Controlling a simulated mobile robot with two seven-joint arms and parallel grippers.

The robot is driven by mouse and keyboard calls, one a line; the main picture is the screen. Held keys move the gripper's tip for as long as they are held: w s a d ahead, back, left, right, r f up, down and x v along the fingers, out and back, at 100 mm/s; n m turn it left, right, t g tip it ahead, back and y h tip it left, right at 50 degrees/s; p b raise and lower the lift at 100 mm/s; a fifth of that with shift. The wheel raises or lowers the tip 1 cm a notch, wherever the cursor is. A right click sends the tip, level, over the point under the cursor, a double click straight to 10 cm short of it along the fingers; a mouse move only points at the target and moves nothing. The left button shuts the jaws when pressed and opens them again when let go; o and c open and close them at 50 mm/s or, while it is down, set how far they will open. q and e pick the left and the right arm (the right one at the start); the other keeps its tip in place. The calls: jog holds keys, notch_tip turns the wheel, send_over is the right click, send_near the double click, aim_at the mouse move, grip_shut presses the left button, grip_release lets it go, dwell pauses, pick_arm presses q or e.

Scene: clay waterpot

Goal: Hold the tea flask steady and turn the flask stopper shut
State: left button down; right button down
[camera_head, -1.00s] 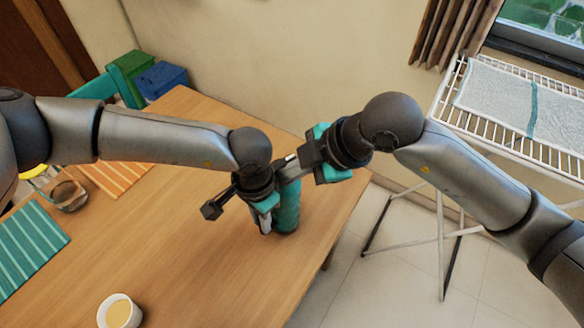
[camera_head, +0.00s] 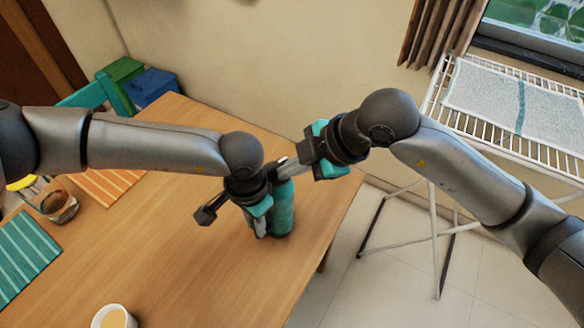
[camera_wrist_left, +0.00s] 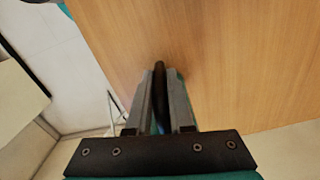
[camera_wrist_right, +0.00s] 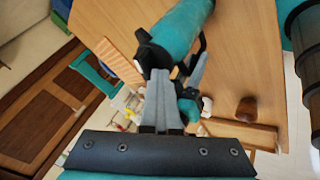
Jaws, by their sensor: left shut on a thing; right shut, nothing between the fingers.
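The teal tea flask (camera_head: 283,212) stands upright on the wooden table near its right edge. My left gripper (camera_head: 262,232) is at its side, shut on its dark handle, which shows between the fingers in the left wrist view (camera_wrist_left: 160,92). My right gripper (camera_head: 284,166) is above the flask's top, shut and empty. In the right wrist view the flask (camera_wrist_right: 182,28) shows with its black top (camera_wrist_right: 152,58) by my right fingertips (camera_wrist_right: 163,75). The stopper is hidden in the head view, and I cannot tell how far it is turned.
A cup with yellow liquid (camera_head: 115,318) stands at the table's front. A glass (camera_head: 60,207), an orange striped mat (camera_head: 108,184) and a teal striped mat (camera_head: 22,252) lie left. A drying rack (camera_head: 430,215) stands right, beyond the table edge. The table's middle is clear.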

jog(key=s+d+r, duration=0.5)
jog(key=d+r, duration=0.1)
jog(key=d, duration=0.1)
jog(key=shift+r, duration=0.35)
jog(key=c, duration=1.5)
grip_release()
jog(key=shift+s+d+r, duration=0.2)
jog(key=shift+d+r, duration=0.1)
jog(key=shift+r, duration=0.2)
jog(key=o, duration=0.3)
jog(key=shift+r, duration=0.15)
jog(key=o, duration=0.3)
jog(key=shift+w+n, duration=0.2)
jog(key=shift+n, duration=0.4)
jog(key=shift+o, duration=0.6)
jog(key=shift+w+n, duration=0.25)
jog(key=shift+n, duration=0.25)
jog(key=m+g+h, duration=0.2)
jog(key=m+g, duration=0.4)
jog(key=m, duration=2.9)
send_near(274, 166)
jog(key=shift+h, duration=0.3)
jog(key=x, duration=0.9)
jog(key=shift+a+r, duration=0.15)
